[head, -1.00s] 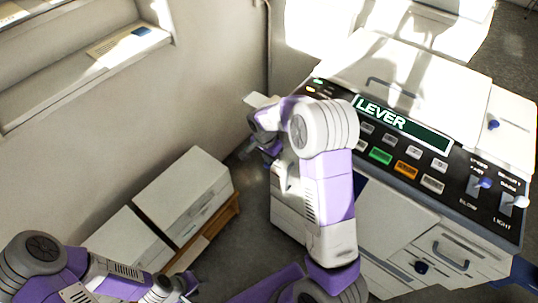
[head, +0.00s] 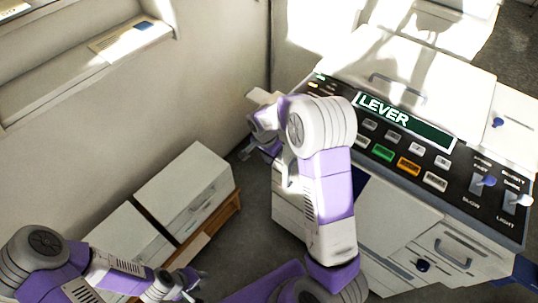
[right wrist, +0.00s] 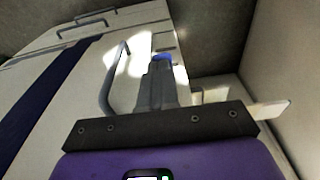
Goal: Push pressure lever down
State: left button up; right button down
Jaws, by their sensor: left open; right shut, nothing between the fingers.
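The machine (head: 400,205) stands at the right, its green display (head: 405,122) reading LEVER. A pale bar (head: 262,97), possibly the pressure lever, sticks out beyond its left side, partly behind my right arm. In the right wrist view a pale bar (right wrist: 268,109) sticks out to the right of the fingers. My right gripper (right wrist: 162,60) is shut and empty, with the machine's side and a grey handle (right wrist: 108,85) beyond and left of it. I cannot tell whether it touches anything. My left gripper (head: 190,284) is open and empty at the bottom left, far from the machine.
White drawer cabinets (head: 185,190) on a wooden base stand by the wall at the left. The machine's panel has coloured buttons and switches (head: 488,181). A lower drawer has a handle (head: 452,254). Grey floor lies between cabinets and machine.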

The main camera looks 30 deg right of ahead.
jog(key=f, duration=0.1)
jog(key=a+f+b, duration=0.1)
jog(key=f, duration=0.1)
jog(key=s+a+f, duration=0.1)
jog(key=shift+a+f, duration=0.1)
jog(key=shift+f, duration=0.25)
jog(key=shift+r, duration=0.1)
jog(key=shift+r+p, duration=0.4)
jog(key=shift+r, duration=0.35)
